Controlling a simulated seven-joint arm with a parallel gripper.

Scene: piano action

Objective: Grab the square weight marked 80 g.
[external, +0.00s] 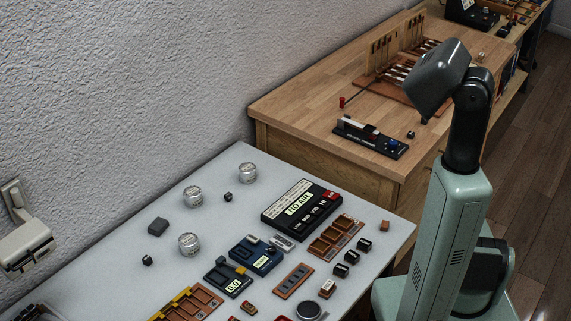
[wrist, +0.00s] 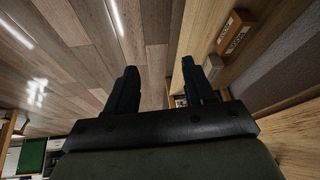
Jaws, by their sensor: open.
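My gripper (wrist: 160,82) is open in the wrist view, with two dark fingers apart and nothing between them. Several small dark blocks lie on the grey table, including one near the round tins (external: 228,197), one farther left (external: 147,260) and a group at the right (external: 352,257). A larger flat dark grey block (external: 158,226) lies near the wall side. The markings are too small to read, so I cannot tell which is the 80 g weight.
The grey table (external: 120,228) also holds silver round tins (external: 189,244), a black device with a display (external: 300,207), a blue device (external: 256,255) and wooden trays (external: 335,234). The wooden bench (external: 300,108) behind carries a piano action model (external: 395,72) and a black scale-like device (external: 370,138).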

